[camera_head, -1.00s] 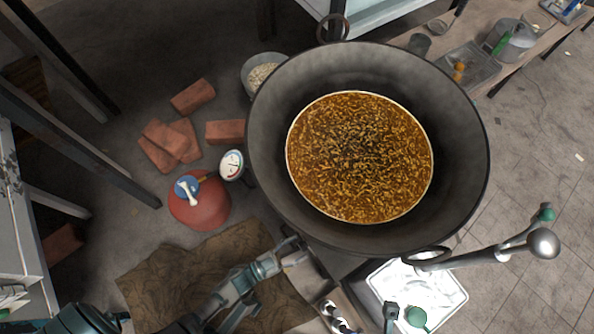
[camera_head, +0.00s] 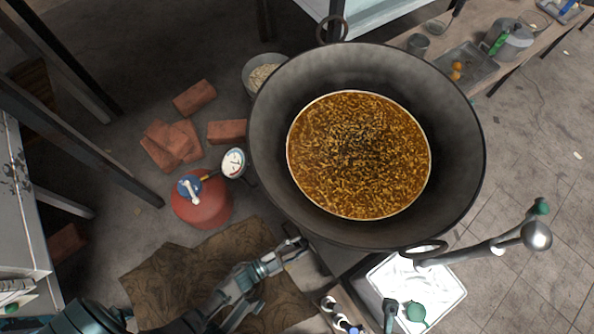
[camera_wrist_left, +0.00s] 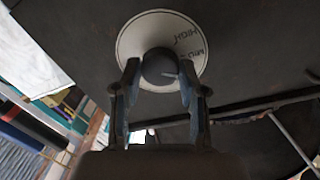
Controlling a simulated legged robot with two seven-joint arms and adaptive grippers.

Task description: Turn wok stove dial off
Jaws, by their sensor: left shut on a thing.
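The wok stove dial shows in the left wrist view as a dark round knob (camera_wrist_left: 160,68) on a pale disc (camera_wrist_left: 190,40) with lettering that includes "HIGH". My left gripper (camera_wrist_left: 160,100) has one finger on each side of the knob and is shut on it. In the head view my left gripper (camera_head: 292,247) is at the stove's front, just below the wok's (camera_head: 270,190) lower left rim. The dial is hidden in the head view. My right gripper is not in view.
A red gas cylinder (camera_head: 203,208) with a gauge (camera_head: 233,162) stands left of the wok, near several bricks (camera_head: 194,98). A white tray (camera_head: 445,285) and a metal bar with a ball end (camera_head: 537,235) are at the lower right. Brown cloth (camera_head: 175,270) lies under my left arm.

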